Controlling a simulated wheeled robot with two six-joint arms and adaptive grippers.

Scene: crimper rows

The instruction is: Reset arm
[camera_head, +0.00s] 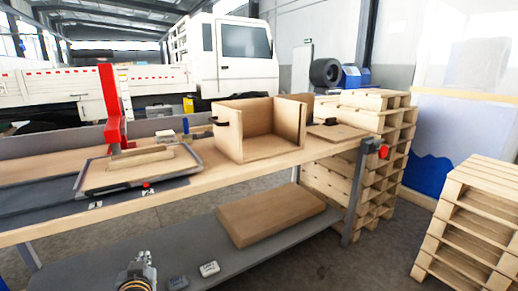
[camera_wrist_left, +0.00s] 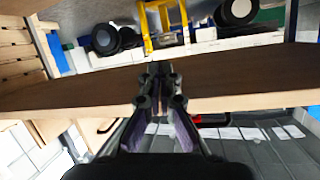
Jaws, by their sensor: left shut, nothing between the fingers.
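My left gripper (camera_head: 137,284) shows at the bottom edge of the head view, in front of the workbench's lower shelf. Only its upper part is in the frame there. In the left wrist view the two dark fingers (camera_wrist_left: 158,70) are together, shut and empty. They are in front of a long wooden board edge (camera_wrist_left: 240,80). My right gripper is not in view.
The workbench (camera_head: 240,168) carries a red upright tool (camera_head: 112,105), a tray (camera_head: 85,183) and an open wooden box (camera_head: 240,149). A brown board (camera_head: 270,213) lies on the lower shelf (camera_head: 215,257). Pallets (camera_head: 470,220) stand at right, with open floor before them.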

